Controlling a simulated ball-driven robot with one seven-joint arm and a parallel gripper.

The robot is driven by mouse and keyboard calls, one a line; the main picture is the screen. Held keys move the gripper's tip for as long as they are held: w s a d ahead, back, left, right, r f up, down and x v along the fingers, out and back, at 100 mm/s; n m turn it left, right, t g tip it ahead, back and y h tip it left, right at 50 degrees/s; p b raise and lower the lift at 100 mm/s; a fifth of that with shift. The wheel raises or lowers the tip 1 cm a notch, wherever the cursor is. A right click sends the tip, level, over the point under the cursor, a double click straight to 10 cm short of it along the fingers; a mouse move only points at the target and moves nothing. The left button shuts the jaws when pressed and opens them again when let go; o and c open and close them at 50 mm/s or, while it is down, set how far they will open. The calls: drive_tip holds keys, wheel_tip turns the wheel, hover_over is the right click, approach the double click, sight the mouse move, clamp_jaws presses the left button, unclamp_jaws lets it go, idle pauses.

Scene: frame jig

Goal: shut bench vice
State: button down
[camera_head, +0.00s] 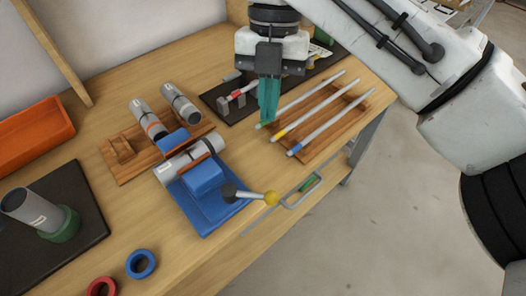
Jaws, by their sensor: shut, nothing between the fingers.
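The blue bench vice (206,183) stands on its blue base near the front edge of the bench. My gripper (268,117) has teal fingers, closed together and empty, pointing down. It is above and behind the lever, beside the left ends of the rods on the wooden rack, and apart from the vice.
A wooden rack (355,110) with three banded rods lies right of the vice. A wooden holder (126,165) with grey tubes is behind it. A dark mat (85,190) bears an upright tube in a green ring. Blue (141,264) and red rings lie in front. An orange bin (35,137) stands left.

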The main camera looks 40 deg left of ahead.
approach(250, 196)
drive_tip(key=w+f, duration=0.4)
drive_tip(key=f, duration=0.1)
drive_tip(key=shift+s+d+f, duration=0.2)
drive_tip(key=shift+s, duration=0.3)
drive_tip(key=shift+s+d+f, duration=0.2)
drive_tip(key=shift+s, duration=0.35)
drive_tip(key=shift+s+d+f, duration=0.2)
drive_tip(key=shift+s+f, duration=0.05)
drive_tip(key=shift+s, duration=0.25)
drive_tip(key=shift+p, duration=0.35)
